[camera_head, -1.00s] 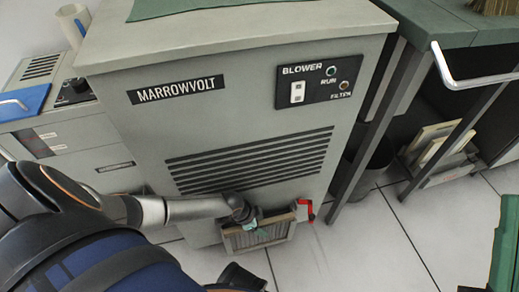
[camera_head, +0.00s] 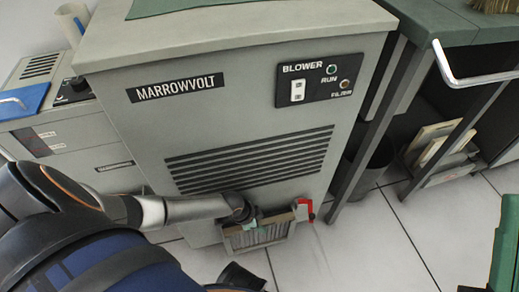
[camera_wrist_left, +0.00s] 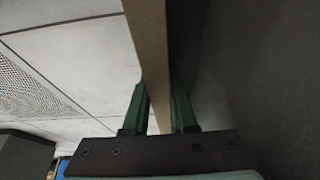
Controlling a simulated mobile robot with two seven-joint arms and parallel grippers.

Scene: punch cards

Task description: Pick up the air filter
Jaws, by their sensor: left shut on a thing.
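The air filter (camera_head: 258,236) is a pleated grey panel with a tan frame, low on the front of the grey Marrowvolt cabinet (camera_head: 240,118). My left gripper (camera_head: 252,217) is at the top edge of the filter. In the left wrist view my left gripper (camera_wrist_left: 160,108) has its green fingers on either side of the tan frame edge (camera_wrist_left: 148,50) and is shut on it. The filter's lower part seems to sit in a holder at the cabinet's base.
A red handle (camera_head: 306,208) is just right of the filter. A dark bin (camera_head: 372,165) stands under the green-topped bench (camera_head: 470,28) at the right. Several framed panels (camera_head: 437,145) lean on its lower shelf. The tiled floor (camera_head: 370,245) in front is clear.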

